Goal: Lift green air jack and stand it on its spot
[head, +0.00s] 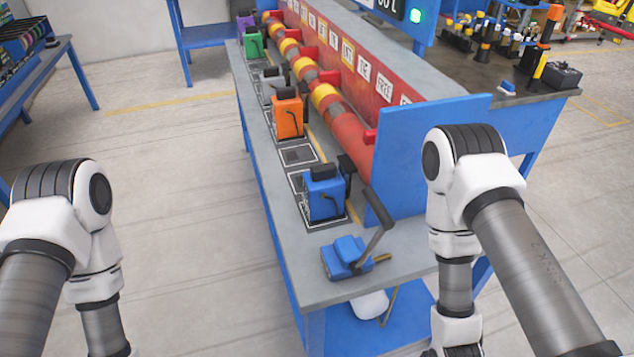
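The green air jack (253,43) is small in the head view, near the far end of the long grey bench, just in front of a purple jack (245,23). It looks upright with a dark top; what lies directly under it is too small to tell. A framed dark spot (298,154) on the bench between the orange and blue jacks is bare. Both my arms hang on either side of the bench's near end, away from the green jack. My grippers are below the picture's lower edge.
A grey jack (271,80), an orange jack (287,115) and a blue jack (323,193) stand along the bench (330,290). A blue lever tool (346,257) lies at the near end. A blue panel (425,150) rises on the right.

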